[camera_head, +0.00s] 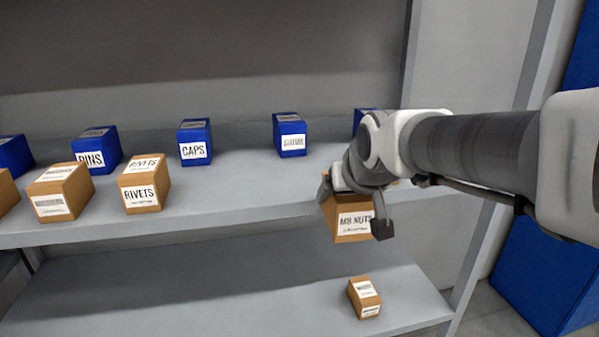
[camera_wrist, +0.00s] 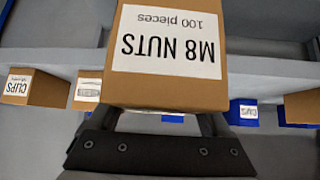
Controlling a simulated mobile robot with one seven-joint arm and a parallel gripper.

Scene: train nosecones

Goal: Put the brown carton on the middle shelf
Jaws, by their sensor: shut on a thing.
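A brown carton (camera_head: 351,221) labelled M8 NUTS is held in my gripper (camera_head: 352,208), which is shut on it. In the head view the carton hangs in front of the front edge of the upper visible shelf (camera_head: 235,190), near its right end. Part of the carton is hidden behind my wrist and fingers. In the wrist view the carton (camera_wrist: 165,92) fills the top middle, its label upside down, with the dark gripper body (camera_wrist: 160,155) below it.
Brown RIVETS (camera_head: 142,190) and other brown cartons stand at the upper shelf's left. Blue boxes, including CAPS (camera_head: 195,143), stand behind. The shelf is bare between RIVETS and my gripper. A small brown carton (camera_head: 365,298) sits on the lower shelf (camera_head: 220,295). A grey upright (camera_head: 480,245) stands right.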

